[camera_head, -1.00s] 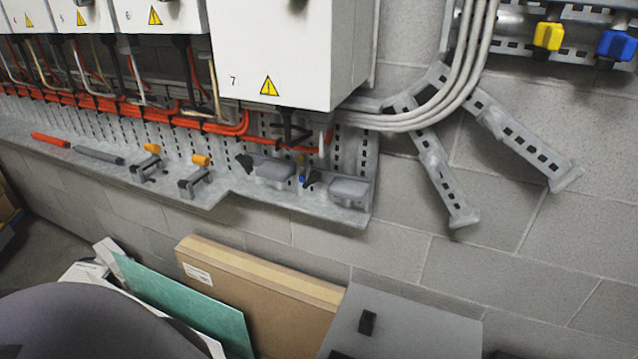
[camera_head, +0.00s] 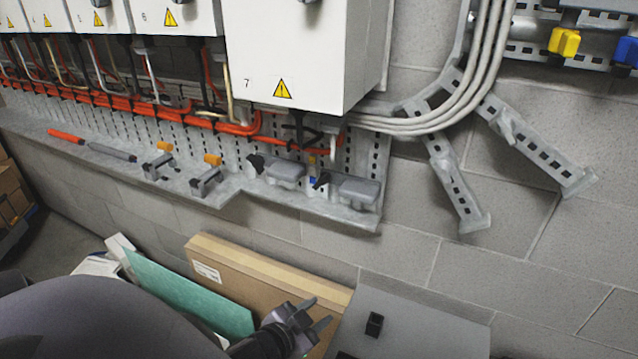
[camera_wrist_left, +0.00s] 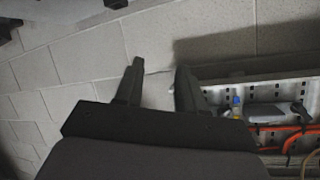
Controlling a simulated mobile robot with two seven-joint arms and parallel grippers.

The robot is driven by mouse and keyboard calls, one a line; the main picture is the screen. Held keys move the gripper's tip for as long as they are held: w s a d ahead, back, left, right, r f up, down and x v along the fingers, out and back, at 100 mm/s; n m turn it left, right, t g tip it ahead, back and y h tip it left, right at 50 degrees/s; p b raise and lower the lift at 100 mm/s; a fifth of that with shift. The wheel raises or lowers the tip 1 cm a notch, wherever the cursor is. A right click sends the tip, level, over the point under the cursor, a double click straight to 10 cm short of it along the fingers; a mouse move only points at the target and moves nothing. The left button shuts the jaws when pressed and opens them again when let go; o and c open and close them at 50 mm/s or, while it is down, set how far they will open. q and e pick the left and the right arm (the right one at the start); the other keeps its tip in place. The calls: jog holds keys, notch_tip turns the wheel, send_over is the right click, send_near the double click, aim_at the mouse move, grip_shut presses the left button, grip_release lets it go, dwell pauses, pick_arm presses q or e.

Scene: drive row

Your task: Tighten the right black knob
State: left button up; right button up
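The right black knob (camera_head: 321,181) is a small dark handle on the metal shelf, at the left end of the right grey box (camera_head: 358,192). A similar left black knob (camera_head: 255,163) is beside the left grey box (camera_head: 286,173). My left gripper (camera_head: 322,311) is low in the head view, well below the shelf and apart from both knobs. Its two fingers stand apart with nothing between them. They also show in the left wrist view (camera_wrist_left: 157,83), with the shelf end to their right. My right gripper is not in view.
The shelf (camera_head: 240,196) also carries orange-topped clamps (camera_head: 207,174) and a red marker (camera_head: 66,136). A white cabinet (camera_head: 290,60) hangs above the knobs. A cardboard box (camera_head: 270,279) and a green panel (camera_head: 190,290) lean below. The wall between is clear.

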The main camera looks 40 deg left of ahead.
aim_at(320, 185)
pick_arm(q)
jog(key=w+a+r+m+t+y, duration=0.1)
jog(key=w+a+r+t+y, duration=0.1)
jog(key=w+a+r, duration=0.5)
jog(key=w+a+r+t+y, duration=0.2)
jog(key=w+a+r, duration=0.3)
jog(key=r, duration=0.4)
jog(key=shift+p+x, duration=0.45)
jog(key=shift+x, duration=2.9)
jog(key=shift+r, duration=0.1)
grip_shut()
